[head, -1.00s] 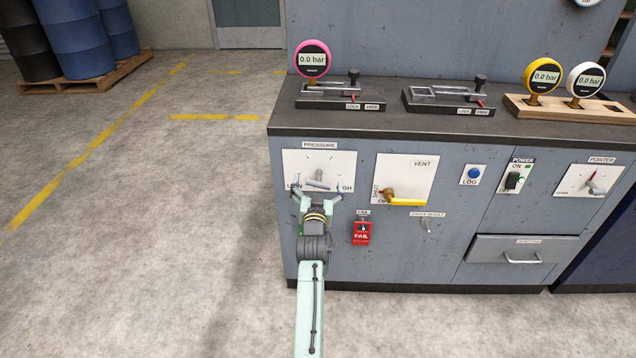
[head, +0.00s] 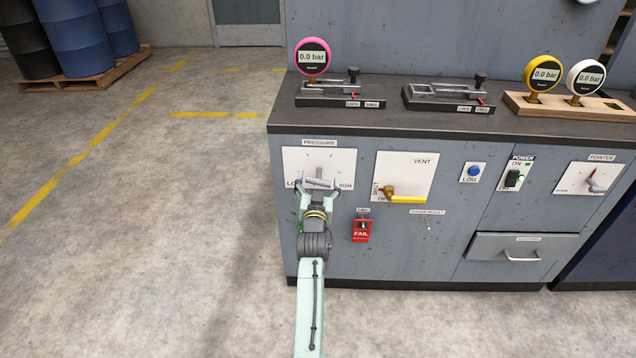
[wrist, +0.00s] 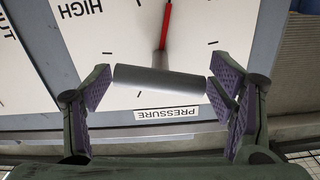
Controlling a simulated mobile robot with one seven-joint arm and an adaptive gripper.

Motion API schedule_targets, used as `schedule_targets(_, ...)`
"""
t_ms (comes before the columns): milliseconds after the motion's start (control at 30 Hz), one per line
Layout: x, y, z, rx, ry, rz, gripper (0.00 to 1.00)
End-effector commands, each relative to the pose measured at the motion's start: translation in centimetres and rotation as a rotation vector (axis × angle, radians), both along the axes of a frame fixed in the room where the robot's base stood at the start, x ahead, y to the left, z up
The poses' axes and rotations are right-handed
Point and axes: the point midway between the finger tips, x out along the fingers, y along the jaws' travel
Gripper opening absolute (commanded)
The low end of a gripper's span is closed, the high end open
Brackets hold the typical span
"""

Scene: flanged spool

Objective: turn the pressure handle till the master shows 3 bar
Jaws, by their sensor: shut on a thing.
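The pressure handle is a grey bar on a white dial plate (head: 340,162) marked PRESSURE, on the cabinet's front left. In the wrist view the handle (wrist: 165,78) lies crosswise between the finger pads, with a red pointer (wrist: 166,25) beyond it. My gripper (head: 318,184) is shut on the handle; the pads meet its two ends. The pink-rimmed gauge (head: 313,57) on the left of the bench top reads 0.0 bar. The yellow-rimmed gauge (head: 543,75) and the white-rimmed gauge (head: 585,77) on the right also read 0.0 bar. I see no label telling which is the master.
A yellow vent lever (head: 407,199) sits right of the pressure plate. A red FAIL tag (head: 361,231) hangs below and between them. A blue LOG button (head: 474,173), a power switch (head: 512,179) and a drawer (head: 522,257) are farther right.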

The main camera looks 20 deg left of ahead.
Motion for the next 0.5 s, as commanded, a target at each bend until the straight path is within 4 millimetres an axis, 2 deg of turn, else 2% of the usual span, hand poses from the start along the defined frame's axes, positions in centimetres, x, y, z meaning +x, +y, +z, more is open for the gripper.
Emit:
schedule_targets(267, -0.04, 0.13, -0.12, 0.046, 0.01, 0.002, 0.49)
schedule_targets(500, -0.04, 0.13, -0.4, 0.186, 0.05, 0.003, 0.49)
